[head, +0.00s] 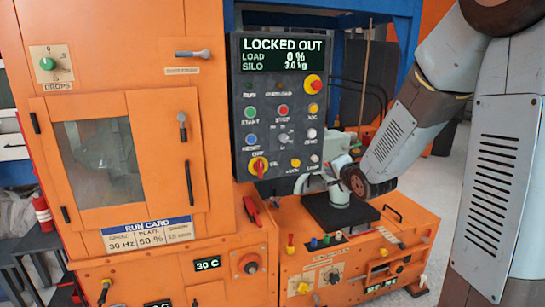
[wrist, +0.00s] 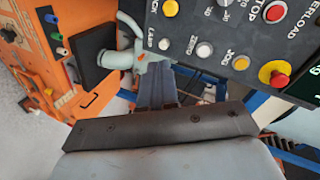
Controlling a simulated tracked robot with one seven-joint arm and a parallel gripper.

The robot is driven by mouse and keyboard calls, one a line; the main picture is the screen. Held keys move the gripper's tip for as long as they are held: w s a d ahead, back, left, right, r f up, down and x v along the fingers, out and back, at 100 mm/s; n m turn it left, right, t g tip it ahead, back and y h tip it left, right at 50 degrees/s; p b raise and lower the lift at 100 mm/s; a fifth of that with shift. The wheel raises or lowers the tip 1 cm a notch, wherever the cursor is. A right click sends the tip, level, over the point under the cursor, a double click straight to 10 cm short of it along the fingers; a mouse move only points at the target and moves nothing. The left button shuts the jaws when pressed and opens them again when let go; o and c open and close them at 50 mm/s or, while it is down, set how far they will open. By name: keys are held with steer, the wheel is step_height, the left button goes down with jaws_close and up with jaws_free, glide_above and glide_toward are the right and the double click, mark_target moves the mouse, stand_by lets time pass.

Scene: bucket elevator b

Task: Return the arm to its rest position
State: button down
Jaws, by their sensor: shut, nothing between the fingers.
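My arm comes down from the upper right in the head view, with its wrist end in front of the lower right of the control panel (head: 281,105). My gripper (wrist: 157,72) shows in the wrist view as dark fingers, shut and empty. It is close to a pale green curved pipe (wrist: 122,58), and I cannot tell whether they touch. In the head view the pipe (head: 311,181) stands by a black plate (head: 335,212), and my wrist partly hides that area. The panel display reads LOCKED OUT, load 0 %, silo 3.0 kg.
An orange cabinet (head: 165,140) with a window and handles fills the left. A lower orange unit (head: 345,250) with knobs and levers stands in front. The panel's buttons, including a red emergency stop (wrist: 279,79), are close to my gripper. Blue frame posts (head: 408,40) stand behind.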

steer(key=s+d+r+n+g+h, duration=0.1)
steer(key=s+r+n+g, duration=0.1)
steer(key=s, duration=0.9)
steer(key=s+d+r+n+g+h, duration=0.1)
steer(key=s+r+n+g, duration=0.2)
steer(key=s, duration=0.7)
steer(key=s+d+r+n+g+h, duration=0.1)
steer(key=s+r+n+g, duration=0.2)
steer(key=s+n, duration=0.3)
steer(key=s, duration=0.5)
steer(key=shift+s, duration=0.3)
